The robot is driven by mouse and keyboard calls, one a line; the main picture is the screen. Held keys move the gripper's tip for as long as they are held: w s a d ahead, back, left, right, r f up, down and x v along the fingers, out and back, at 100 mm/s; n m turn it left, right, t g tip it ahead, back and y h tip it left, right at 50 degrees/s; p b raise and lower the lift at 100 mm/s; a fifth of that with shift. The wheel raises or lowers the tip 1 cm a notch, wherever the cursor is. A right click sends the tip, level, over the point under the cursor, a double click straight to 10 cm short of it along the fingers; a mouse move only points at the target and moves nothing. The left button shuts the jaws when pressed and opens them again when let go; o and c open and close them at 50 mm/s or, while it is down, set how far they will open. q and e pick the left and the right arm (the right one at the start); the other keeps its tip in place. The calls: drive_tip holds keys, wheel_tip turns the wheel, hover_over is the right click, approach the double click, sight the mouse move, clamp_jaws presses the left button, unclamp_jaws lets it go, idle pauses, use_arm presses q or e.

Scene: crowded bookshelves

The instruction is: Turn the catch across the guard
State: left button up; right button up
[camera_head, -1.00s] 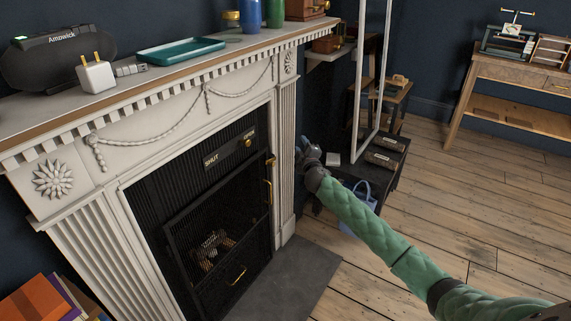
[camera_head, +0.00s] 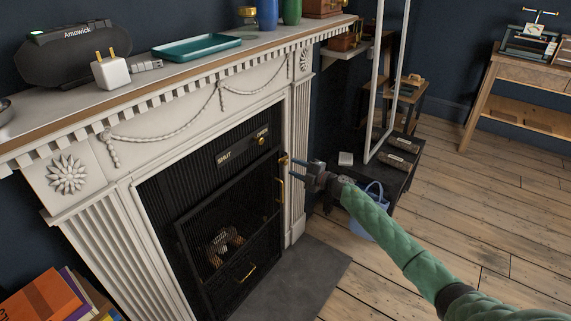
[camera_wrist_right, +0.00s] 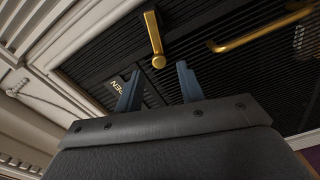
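The black fireguard (camera_head: 225,235) stands shut across the fireplace opening. A small brass catch (camera_head: 284,159) sits at its upper right edge. In the right wrist view the catch (camera_wrist_right: 154,38) is a short brass bar with a round end, just beyond the fingertips. My right gripper (camera_head: 306,171) is open and empty, its blue fingers pointing at the guard's right edge. In the wrist view the gripper (camera_wrist_right: 158,76) has its fingers spread apart, with the catch's round end above the gap; contact is not visible. My left gripper is not in view.
A brass handle (camera_head: 281,190) runs down the guard below the catch. The white fireplace pillar (camera_head: 299,145) is close behind my gripper. A blue bucket (camera_head: 368,208) stands to the right.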

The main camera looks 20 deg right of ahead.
sight(285, 164)
drive_tip(key=shift+x, duration=2.75)
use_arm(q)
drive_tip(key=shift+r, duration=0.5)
use_arm(e)
clamp_jaws()
drive_tip(key=shift+f, duration=0.15)
use_arm(q)
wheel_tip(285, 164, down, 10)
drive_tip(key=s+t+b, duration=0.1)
drive_tip(key=b, duration=0.1)
use_arm(e)
drive_tip(key=n, duration=0.1)
drive_tip(key=f+n, duration=0.1)
drive_tip(key=n, duration=0.1)
drive_tip(key=shift+f, duration=0.1)
